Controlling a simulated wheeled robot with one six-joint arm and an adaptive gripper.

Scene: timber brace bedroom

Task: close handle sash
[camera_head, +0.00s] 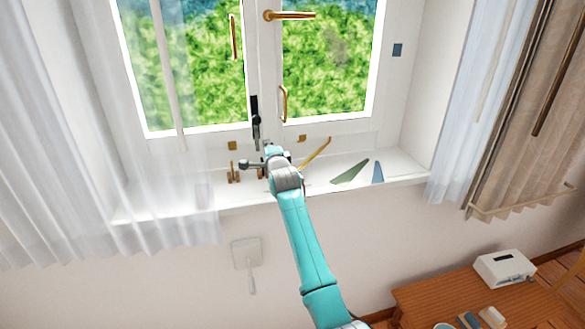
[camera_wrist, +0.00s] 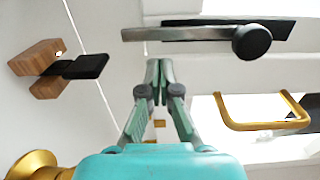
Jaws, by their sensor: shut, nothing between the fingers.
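A white window with two glazed sashes stands above a white sill. The right sash (camera_head: 378,60) bears a brass lever handle (camera_head: 291,15), lying level, and a lower brass pull (camera_head: 283,104). The left sash (camera_head: 136,100) has an upright brass handle (camera_head: 234,37) near its inner edge. A dark latch-like piece (camera_head: 255,118) sits low on the middle post. My gripper (camera_wrist: 158,68) is shut and empty, just below a grey bar with a black knob (camera_wrist: 252,42). A brass pull (camera_wrist: 262,124) is to its right, apart from it. I cannot tell whether either sash is slightly ajar.
Small brass pieces, a green wedge (camera_head: 351,172) and a blue wedge (camera_head: 378,172) lie on the sill (camera_head: 405,165). Sheer curtains (camera_head: 60,150) hang at left and right. A wooden table (camera_head: 440,300) with a white box (camera_head: 504,267) stands lower right.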

